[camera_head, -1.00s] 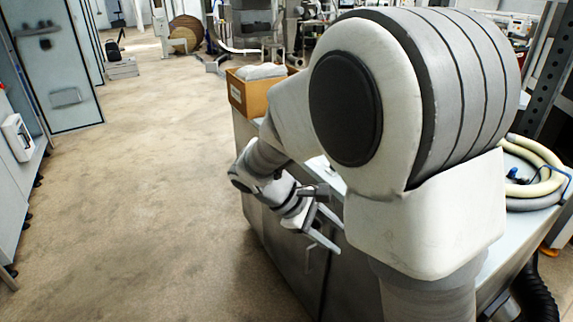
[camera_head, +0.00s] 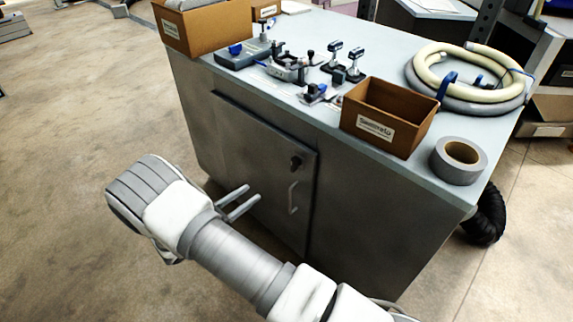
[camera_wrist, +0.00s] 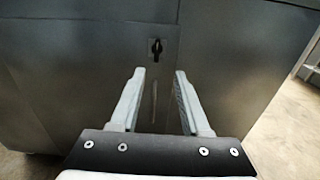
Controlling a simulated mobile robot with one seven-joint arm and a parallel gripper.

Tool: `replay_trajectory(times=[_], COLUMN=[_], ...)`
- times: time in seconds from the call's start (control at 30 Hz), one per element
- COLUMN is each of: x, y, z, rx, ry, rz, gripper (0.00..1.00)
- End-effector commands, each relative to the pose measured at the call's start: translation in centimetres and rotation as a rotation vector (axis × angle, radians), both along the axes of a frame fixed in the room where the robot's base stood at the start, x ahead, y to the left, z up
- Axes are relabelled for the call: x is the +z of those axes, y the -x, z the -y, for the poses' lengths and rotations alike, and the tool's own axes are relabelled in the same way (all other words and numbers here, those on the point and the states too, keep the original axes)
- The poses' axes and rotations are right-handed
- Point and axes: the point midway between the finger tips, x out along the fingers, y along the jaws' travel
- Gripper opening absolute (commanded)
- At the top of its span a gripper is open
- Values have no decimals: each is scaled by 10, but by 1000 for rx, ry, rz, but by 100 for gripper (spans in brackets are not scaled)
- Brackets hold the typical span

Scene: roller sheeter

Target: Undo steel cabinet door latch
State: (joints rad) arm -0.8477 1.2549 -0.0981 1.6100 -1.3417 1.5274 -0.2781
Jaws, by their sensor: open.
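The steel cabinet door (camera_head: 250,165) is closed in the front face of a grey cabinet. Its dark latch (camera_head: 296,162) sits near the door's upper right edge, above a pale vertical handle (camera_head: 292,198). In the wrist view the latch (camera_wrist: 155,46) is ahead of and above the fingertips, and the handle (camera_wrist: 154,100) shows dimly between the fingers. My gripper (camera_head: 252,194) is open and empty, in front of the door and left of the handle. It also shows in the wrist view (camera_wrist: 160,75), with both fingers apart and pointing at the door. No contact shows.
The cabinet top (camera_head: 390,65) bears an open cardboard box (camera_head: 388,115), a tape roll (camera_head: 459,160), coiled hoses (camera_head: 468,75) and several small clamps and fittings. Another box (camera_head: 207,25) stands at the back left. The floor (camera_head: 80,120) left of the cabinet is clear.

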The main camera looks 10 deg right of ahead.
Motion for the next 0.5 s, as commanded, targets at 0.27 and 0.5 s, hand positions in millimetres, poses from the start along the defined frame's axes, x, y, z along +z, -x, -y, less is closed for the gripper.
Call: replay_trajectory(times=[0.27, 0.5], x=[-6, -6], y=[-12, -40], z=[12, 54], rx=[19, 15], ry=[21, 20], rz=[-2, -3], gripper=[46, 46])
